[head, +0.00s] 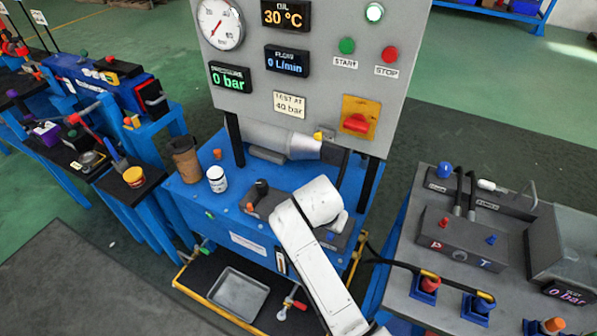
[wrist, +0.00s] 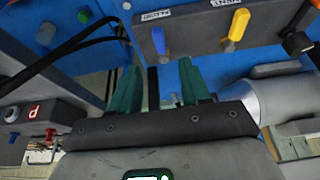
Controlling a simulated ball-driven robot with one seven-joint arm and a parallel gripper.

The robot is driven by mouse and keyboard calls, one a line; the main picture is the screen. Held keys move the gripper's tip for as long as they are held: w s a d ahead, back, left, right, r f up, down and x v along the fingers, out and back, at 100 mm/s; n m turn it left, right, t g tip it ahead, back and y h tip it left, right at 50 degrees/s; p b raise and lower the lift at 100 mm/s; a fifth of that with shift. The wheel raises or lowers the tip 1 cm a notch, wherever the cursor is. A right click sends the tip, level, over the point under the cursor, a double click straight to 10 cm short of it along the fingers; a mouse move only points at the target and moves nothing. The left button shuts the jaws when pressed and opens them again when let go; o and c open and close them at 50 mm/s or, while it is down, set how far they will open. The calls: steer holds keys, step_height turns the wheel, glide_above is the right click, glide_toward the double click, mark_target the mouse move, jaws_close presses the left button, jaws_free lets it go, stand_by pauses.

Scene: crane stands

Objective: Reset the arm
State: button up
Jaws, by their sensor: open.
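My white arm (head: 312,250) reaches up from the bottom of the head view, over the front of the blue bench (head: 190,208). Its end is folded over the bench top below the grey control panel (head: 300,110). My gripper (wrist: 160,90) shows in the wrist view with two green fingers apart and nothing between them. In the head view the fingers are hidden behind the arm. In the wrist view a dark block with a blue lever (wrist: 158,40) and a yellow lever (wrist: 238,25) lies beyond the fingertips.
A brown cup (head: 185,158) and a white jar (head: 217,179) stand left on the bench. A metal tray (head: 238,294) lies below. At right, a grey stand holds a block marked P and T (head: 460,240) and black hoses. Black hoses (wrist: 85,40) also cross the wrist view's upper left.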

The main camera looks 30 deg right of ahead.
steer(key=s+r+n+t+y, duration=0.35)
steer(key=s+n, duration=0.75)
steer(key=s, duration=0.8)
steer(key=s+f+m+g, duration=0.1)
steer(key=s+f+g, duration=0.4)
steer(key=s, duration=0.5)
steer(key=shift+s+d+f, duration=0.2)
steer(key=shift+d, duration=0.05)
